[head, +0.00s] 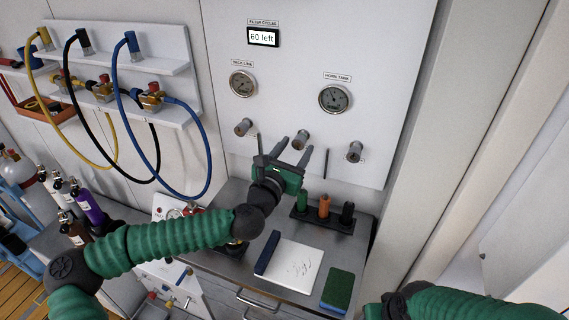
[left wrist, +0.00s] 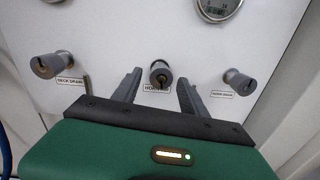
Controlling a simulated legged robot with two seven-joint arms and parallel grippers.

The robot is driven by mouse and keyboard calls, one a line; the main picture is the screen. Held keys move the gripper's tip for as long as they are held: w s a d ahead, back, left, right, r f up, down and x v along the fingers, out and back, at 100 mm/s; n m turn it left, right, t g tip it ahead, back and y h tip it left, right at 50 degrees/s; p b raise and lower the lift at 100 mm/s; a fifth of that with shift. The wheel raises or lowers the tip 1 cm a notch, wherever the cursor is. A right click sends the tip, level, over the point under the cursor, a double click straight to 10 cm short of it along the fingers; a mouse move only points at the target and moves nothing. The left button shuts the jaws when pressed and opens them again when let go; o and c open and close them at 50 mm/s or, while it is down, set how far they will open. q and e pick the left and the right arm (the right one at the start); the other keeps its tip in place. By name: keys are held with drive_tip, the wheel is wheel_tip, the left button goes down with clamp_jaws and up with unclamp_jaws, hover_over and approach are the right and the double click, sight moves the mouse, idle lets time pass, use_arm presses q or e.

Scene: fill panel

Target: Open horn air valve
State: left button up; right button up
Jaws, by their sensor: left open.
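The white panel (head: 290,60) carries a row of three grey valve knobs. The middle knob (head: 300,138) has a label starting "HO" in the left wrist view, the rest hidden. My left gripper (head: 296,149) is open and points at the panel just below this knob. In the left wrist view the middle knob (left wrist: 160,74) appears between the two spread fingers (left wrist: 160,88), with space on both sides. No contact shows. The left knob (left wrist: 52,65) is labelled "DECK DRAIN". The right knob (left wrist: 238,81) has a small, blurred label. My right gripper is out of view.
Above the knobs are a deck line gauge (head: 243,83), a horn tank gauge (head: 335,97) and a "60 left" display (head: 263,37). Below are a rack of coloured cylinders (head: 323,207), a notepad (head: 290,268) and a green pad (head: 338,290). Hoses (head: 203,150) hang left.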

use_arm(q)
drive_tip(key=v, duration=1.6)
drive_tip(key=shift+f, duration=0.2)
drive_tip(key=shift+w+a, duration=0.1)
